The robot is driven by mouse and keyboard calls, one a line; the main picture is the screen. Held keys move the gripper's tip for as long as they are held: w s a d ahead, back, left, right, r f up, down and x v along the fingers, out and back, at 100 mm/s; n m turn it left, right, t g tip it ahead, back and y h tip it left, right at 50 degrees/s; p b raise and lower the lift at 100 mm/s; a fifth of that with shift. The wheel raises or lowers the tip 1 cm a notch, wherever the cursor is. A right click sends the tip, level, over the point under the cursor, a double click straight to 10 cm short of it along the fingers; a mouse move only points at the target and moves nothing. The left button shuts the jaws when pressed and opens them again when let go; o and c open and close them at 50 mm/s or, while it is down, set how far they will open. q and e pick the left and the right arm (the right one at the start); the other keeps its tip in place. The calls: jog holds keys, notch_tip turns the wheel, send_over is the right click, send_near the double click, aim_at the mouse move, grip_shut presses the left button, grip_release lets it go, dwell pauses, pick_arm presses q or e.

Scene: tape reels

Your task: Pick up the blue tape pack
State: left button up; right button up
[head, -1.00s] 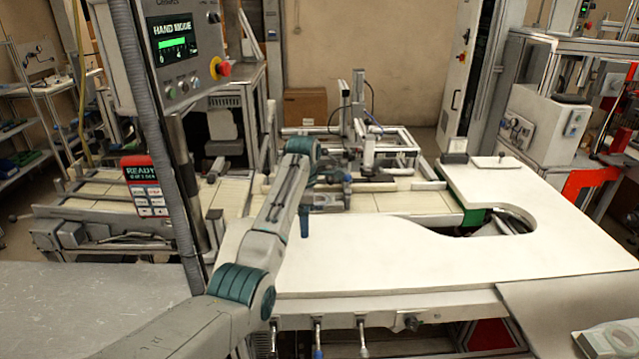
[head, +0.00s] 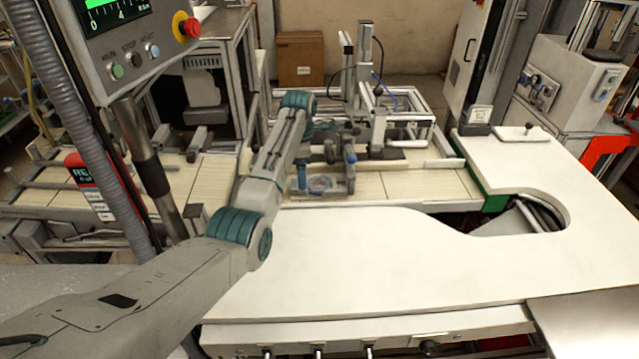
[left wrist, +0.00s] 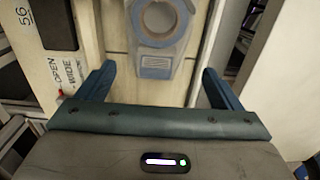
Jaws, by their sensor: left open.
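A blue-grey ring, which looks like the blue tape pack (head: 320,184), lies flat on the pale slatted conveyor, just in front of my left gripper's fingers. In the left wrist view the ring (left wrist: 139,18) is at the top middle, cut by the upper edge, with a pale round hole. A grey-blue holder with a ribbed tab (left wrist: 156,66) shows around and below it. My left gripper (head: 327,173) is open with nothing between its fingers; its two blue fingers (left wrist: 160,86) stand apart either side of the tab. My right gripper is not in view.
A white worktop (head: 400,265) with a curved cut-out is in front and mostly clear. A metal frame with a post (head: 365,75) stands behind the gripper. A control panel (head: 140,50) on a pole stands at left. Pale conveyor (head: 395,186) is free to the right.

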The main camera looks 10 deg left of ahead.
aim_at(318, 187)
pick_arm(q)
jog(key=f, duration=0.1)
jog(key=f+p, duration=0.1)
jog(key=f, duration=0.1)
jog(key=a+f+p, duration=0.1)
jog(key=f, duration=0.1)
jog(key=shift+f, duration=0.45)
jog(key=shift+w, duration=0.1)
jog(key=c, duration=0.9)
